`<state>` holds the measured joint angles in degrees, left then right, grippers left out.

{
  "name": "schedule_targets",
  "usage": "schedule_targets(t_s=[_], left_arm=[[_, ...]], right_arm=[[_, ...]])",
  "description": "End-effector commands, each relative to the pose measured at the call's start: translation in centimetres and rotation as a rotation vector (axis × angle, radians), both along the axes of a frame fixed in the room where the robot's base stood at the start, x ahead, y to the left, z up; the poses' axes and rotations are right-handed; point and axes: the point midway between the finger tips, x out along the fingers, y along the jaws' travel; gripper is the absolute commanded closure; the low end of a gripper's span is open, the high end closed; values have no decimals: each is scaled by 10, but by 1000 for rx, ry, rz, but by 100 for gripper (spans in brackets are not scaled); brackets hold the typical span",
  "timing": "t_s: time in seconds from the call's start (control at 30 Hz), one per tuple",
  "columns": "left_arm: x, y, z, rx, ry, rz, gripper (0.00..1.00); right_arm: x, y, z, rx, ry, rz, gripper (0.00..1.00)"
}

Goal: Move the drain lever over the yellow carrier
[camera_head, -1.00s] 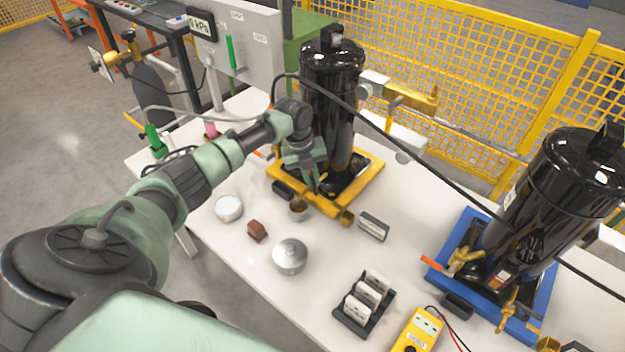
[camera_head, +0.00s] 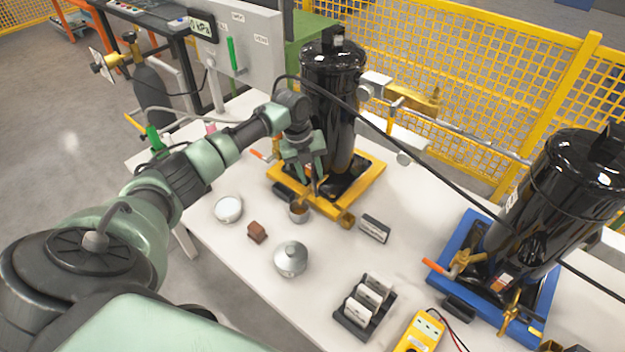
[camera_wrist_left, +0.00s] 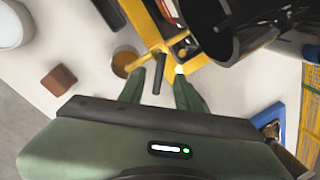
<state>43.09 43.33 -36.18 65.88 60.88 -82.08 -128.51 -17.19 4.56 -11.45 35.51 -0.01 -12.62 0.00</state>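The yellow carrier (camera_head: 365,188) stands on the white table under a tall black compressor (camera_head: 332,110). In the left wrist view, a brass valve (camera_wrist_left: 167,45) sits at the edge of the yellow carrier (camera_wrist_left: 145,20). A short dark lever (camera_wrist_left: 158,76) points from this valve toward my wrist. My left gripper (camera_head: 311,180) is above the carrier's near edge. Its two fingers (camera_wrist_left: 159,78) are apart, one on each side of the lever, with a visible gap on both sides. In the head view the gripper mostly hides the lever. My right gripper is not in view.
A small brown-filled cup (camera_head: 299,211) stands close to the valve. A lidded metal pot (camera_head: 290,258), brown block (camera_head: 257,232), white round dish (camera_head: 228,209) and dark box (camera_head: 375,228) stand nearby. A blue carrier (camera_head: 545,300) with another compressor is at right.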

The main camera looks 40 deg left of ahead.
Motion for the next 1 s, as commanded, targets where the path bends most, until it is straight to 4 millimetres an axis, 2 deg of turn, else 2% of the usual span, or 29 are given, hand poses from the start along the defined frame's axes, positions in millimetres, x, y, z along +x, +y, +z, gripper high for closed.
schedule_targets(t_s=[0.2,0.33,1.0], left_arm=[[-4,6,35,1,-2,-1,67],[-6,7,47,1,-1,0,67],[-7,7,50,1,1,0,67]], right_arm=[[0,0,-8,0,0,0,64],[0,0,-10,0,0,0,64],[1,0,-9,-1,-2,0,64]])
